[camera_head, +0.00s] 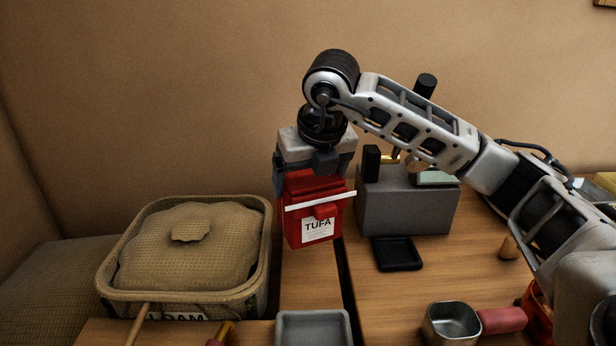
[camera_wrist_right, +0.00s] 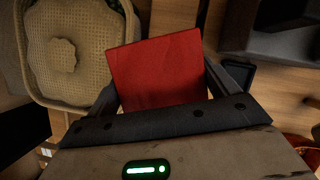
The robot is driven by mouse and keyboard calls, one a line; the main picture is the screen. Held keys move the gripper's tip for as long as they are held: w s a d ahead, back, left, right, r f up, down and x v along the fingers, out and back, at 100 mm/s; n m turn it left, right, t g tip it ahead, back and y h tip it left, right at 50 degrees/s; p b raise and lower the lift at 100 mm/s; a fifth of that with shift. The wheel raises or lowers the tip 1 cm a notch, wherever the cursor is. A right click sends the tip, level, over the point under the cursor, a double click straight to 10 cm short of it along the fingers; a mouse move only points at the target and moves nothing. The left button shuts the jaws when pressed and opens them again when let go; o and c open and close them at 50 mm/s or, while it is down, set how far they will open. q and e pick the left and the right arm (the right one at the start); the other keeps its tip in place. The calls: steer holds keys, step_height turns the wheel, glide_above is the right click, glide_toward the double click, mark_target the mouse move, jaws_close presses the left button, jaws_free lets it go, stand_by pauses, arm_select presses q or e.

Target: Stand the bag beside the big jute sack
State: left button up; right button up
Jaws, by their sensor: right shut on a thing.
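The bag (camera_head: 310,212) is red with a white strip across it and a white label reading TUFA. My right gripper (camera_head: 314,172) is shut on its top and holds it upright, with its label facing the head camera. In the right wrist view the red bag (camera_wrist_right: 158,72) sits between the fingers (camera_wrist_right: 162,98). I cannot tell whether its bottom is clear of the wooden surface. A big tan woven sack-like form (camera_head: 185,250), rounded on top, stands left of the bag, apart from it; it also shows in the wrist view (camera_wrist_right: 88,50). My left gripper is out of view.
A grey block (camera_head: 405,208) and a small black tray (camera_head: 397,254) stand right of the bag. A dark gap runs through the wooden table (camera_head: 375,310). Bare wood shows between sack and gap.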

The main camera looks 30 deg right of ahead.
mark_target(302, 233)
steer(key=shift+f+b, duration=0.45)
steer(key=shift+f, duration=0.15)
step_height(302, 233, down, 4)
steer(key=b, duration=0.3)
steer(key=shift+f+b, duration=0.15)
steer(key=shift+b, duration=0.2)
steer(key=shift+f, duration=0.25)
arm_select(q)
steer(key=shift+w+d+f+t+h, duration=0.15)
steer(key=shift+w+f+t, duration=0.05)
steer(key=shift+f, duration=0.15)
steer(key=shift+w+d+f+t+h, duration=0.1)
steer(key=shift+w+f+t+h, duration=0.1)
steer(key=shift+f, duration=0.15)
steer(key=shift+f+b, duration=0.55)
steer(key=shift+b, duration=0.05)
arm_select(e)
steer(key=shift+f, duration=0.5)
steer(key=o, duration=1.1)
steer(key=shift+o, duration=0.2)
